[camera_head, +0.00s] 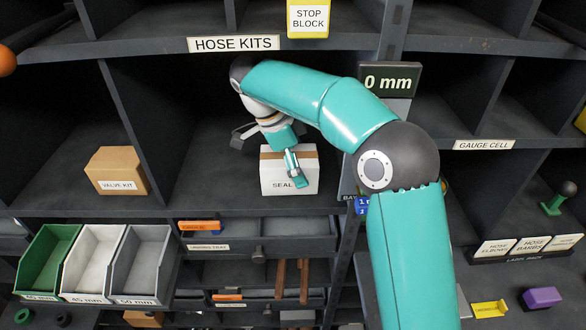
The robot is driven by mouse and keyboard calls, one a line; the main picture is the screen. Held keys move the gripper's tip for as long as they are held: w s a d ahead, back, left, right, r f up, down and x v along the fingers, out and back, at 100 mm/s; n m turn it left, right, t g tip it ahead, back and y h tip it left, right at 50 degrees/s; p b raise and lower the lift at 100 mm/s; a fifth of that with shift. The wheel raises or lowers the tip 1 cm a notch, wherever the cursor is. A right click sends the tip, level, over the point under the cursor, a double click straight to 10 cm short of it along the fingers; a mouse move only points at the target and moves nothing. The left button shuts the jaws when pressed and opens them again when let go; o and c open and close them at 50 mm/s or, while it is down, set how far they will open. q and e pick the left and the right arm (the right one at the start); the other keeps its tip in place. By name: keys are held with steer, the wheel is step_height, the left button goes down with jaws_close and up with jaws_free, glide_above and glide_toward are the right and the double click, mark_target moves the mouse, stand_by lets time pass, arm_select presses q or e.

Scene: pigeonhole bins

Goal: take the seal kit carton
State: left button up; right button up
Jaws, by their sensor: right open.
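The seal kit carton (306,178) is a white box with a brown tape strip on top. It stands in the middle pigeonhole under the HOSE KITS label, and only the word "SEAL" of its lettering shows. My right arm reaches in from the lower right and bends down over the carton. My right gripper (296,170) is open, with one teal finger in front of the carton's top and front face, partly covering the label. The other finger is hard to make out, and I cannot tell whether the gripper touches the carton. My left gripper is not in view.
A brown valve kit carton (118,171) stands in the pigeonhole to the left. An upright divider (137,120) separates the two holes. A yellow stop block (308,18) sits above, and a 0 mm sign (388,82) stands to the right. Green, white and grey bins (92,262) are below left.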

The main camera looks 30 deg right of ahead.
steer(key=c, duration=1.3)
steer(key=shift+o, duration=0.2)
